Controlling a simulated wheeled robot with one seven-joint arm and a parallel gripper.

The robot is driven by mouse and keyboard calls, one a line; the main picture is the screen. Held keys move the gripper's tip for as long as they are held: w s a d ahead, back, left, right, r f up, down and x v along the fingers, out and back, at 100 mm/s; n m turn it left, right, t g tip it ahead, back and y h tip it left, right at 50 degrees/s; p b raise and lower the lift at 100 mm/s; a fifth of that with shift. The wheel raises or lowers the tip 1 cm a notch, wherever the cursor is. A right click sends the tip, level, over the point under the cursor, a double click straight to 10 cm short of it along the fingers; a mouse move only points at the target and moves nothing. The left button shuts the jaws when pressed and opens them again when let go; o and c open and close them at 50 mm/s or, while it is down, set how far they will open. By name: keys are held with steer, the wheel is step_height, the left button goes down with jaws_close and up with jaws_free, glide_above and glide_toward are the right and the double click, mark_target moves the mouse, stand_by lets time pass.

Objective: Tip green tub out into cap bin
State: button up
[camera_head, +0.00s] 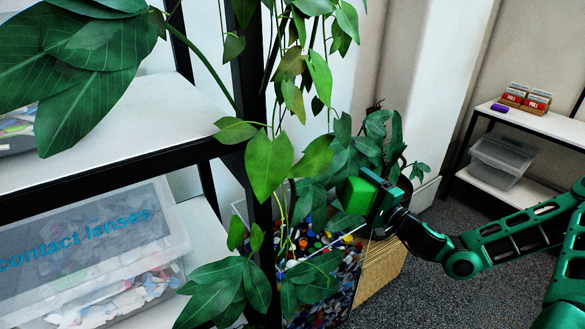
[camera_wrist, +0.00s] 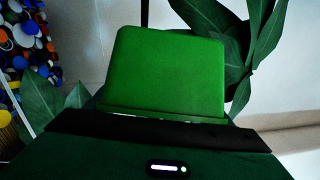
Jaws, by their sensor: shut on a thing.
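The green tub (camera_head: 356,195) is at the end of my gripper (camera_head: 374,186), above the cap bin (camera_head: 338,262). In the wrist view the tub (camera_wrist: 168,72) fills the middle, and its flat green side faces the camera. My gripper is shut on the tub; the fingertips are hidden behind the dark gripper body. The cap bin is a clear-sided container full of multicoloured caps; part of them also shows in the wrist view (camera_wrist: 28,30) at the upper left. Leaves hide part of the bin. I cannot see inside the tub.
Trailing plant leaves (camera_head: 270,160) hang around a black shelf post (camera_head: 258,120), close to the bin. A clear box marked "contact lenses" (camera_head: 90,250) stands on the left shelf. A cardboard box (camera_head: 380,270) adjoins the bin. A shelf (camera_head: 545,122) stands at the far right.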

steer(key=s+a+f+n+g, duration=0.1)
steer(key=s+a+n+g, duration=0.1)
steer(key=a+n+g, duration=0.4)
steer(key=s+a+f+n+g, duration=0.1)
steer(key=s+a+n, duration=0.1)
steer(key=a+n, duration=0.6)
steer(key=a+r+n+h, duration=0.2)
steer(key=a+r+n, duration=0.1)
steer(key=r+n, duration=0.4)
step_height(320, 180, up, 3)
steer(key=shift+a+r+t+h, duration=0.15)
steer(key=shift+r+t+h, duration=0.05)
steer(key=shift+t+h, duration=0.1)
steer(key=shift+s, duration=0.1)
